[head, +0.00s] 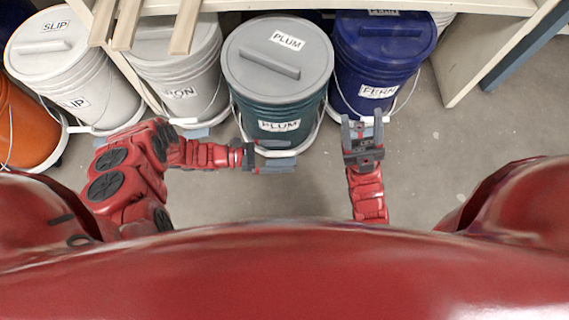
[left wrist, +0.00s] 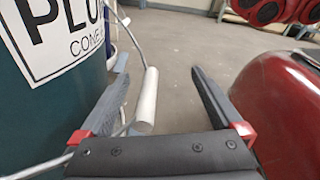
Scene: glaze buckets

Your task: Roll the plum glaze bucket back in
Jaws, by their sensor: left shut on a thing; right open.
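The plum glaze bucket (head: 258,100) is dark teal with a grey lid and PLUM labels. It stands upright on a white wheeled base, further out from the shelf than its neighbours. Its side and label also fill the left of the left wrist view (left wrist: 35,110). My left gripper (head: 281,155) is at the bucket's front, shut on its wire handle. The handle's white grip (left wrist: 147,100) shows between the fingers, which look spread and closer to it on the left. My right gripper (head: 362,122) is open and empty, in front of the fern bucket.
The dark blue fern bucket (head: 378,62) stands close on the right. A grey bucket labelled with letters ending RON (head: 190,70), a slip bucket (head: 62,65) and an orange bucket (head: 25,125) stand left. A shelf (head: 480,6) runs above. Floor (head: 430,150) at right is clear.

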